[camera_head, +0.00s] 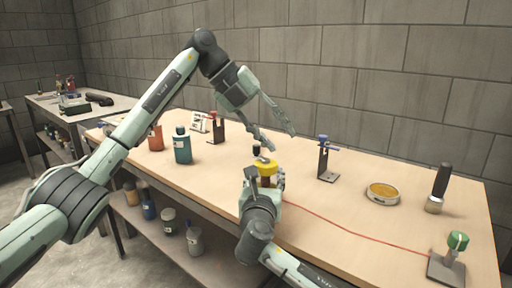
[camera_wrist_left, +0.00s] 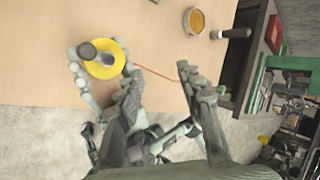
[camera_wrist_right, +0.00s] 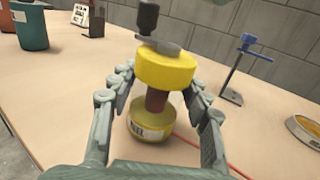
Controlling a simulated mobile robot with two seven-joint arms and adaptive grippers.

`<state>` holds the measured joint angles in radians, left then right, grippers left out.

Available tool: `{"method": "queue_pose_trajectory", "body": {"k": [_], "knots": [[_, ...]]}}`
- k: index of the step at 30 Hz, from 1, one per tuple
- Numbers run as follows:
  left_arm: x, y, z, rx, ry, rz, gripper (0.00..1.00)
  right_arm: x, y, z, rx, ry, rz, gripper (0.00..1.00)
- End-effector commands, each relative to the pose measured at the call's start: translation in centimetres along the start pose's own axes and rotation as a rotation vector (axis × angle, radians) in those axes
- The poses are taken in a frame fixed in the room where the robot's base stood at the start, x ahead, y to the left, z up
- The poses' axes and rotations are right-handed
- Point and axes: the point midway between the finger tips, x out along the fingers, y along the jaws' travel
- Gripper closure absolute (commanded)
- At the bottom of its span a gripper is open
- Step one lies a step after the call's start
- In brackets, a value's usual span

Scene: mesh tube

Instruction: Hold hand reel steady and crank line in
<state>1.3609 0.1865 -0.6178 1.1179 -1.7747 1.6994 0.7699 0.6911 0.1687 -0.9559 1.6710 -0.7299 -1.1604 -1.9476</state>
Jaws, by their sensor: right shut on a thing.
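The yellow hand reel (camera_head: 267,168) stands upright near the middle of the bench. In the right wrist view the reel (camera_wrist_right: 166,70) shows a brown core, a labelled yellow base and a grey crank arm with a black knob (camera_wrist_right: 148,18) on top. My right gripper (camera_head: 265,182) is shut on the reel from the front, its fingers on both sides of the core. My left gripper (camera_head: 283,140) is open and empty, above and slightly right of the crank. The left wrist view shows the reel (camera_wrist_left: 118,62) from above. A red line (camera_head: 350,231) runs from the reel rightward across the bench.
The red line reaches a green-topped post on a dark plate (camera_head: 447,262) at the right front. A blue-topped stand (camera_head: 325,160), an orange-topped dish (camera_head: 382,193) and a black-handled tool (camera_head: 438,188) stand to the right. A teal bottle (camera_head: 182,147) stands left.

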Motion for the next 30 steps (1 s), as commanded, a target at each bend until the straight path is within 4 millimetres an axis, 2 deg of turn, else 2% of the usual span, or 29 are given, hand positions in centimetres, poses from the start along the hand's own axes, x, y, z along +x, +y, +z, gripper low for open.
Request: {"method": "queue_pose_trajectory", "body": {"k": [3, 8, 15, 18, 24, 30], "knots": [[-0.1, 0.4, -0.5, -0.300, -0.025, -0.093, 0.63, 0.0, 0.0, 0.0, 0.000, 0.001, 0.000, 0.85], [-1.5, 1.7, -0.6, -0.729, -0.046, -0.231, 0.63, 0.0, 0.0, 0.0, 0.000, 0.001, 0.000, 0.85], [-4.8, 5.8, -0.5, -1.377, -0.031, -0.464, 0.63, 0.0, 0.0, 0.0, 0.000, 0.001, 0.000, 0.85], [-6.2, 7.7, -0.6, -1.598, -0.012, -0.554, 0.63, 0.0, 0.0, 0.0, 0.000, 0.001, 0.000, 0.85], [-8.0, 10.3, -0.8, -1.866, 0.023, -0.673, 0.63, 0.0, 0.0, 0.0, 0.000, 0.001, 0.000, 0.85], [-7.4, 10.6, -0.3, -1.933, 0.038, -0.701, 0.63, 0.0, 0.0, -0.1, 0.000, 0.001, 0.000, 0.85]]}}
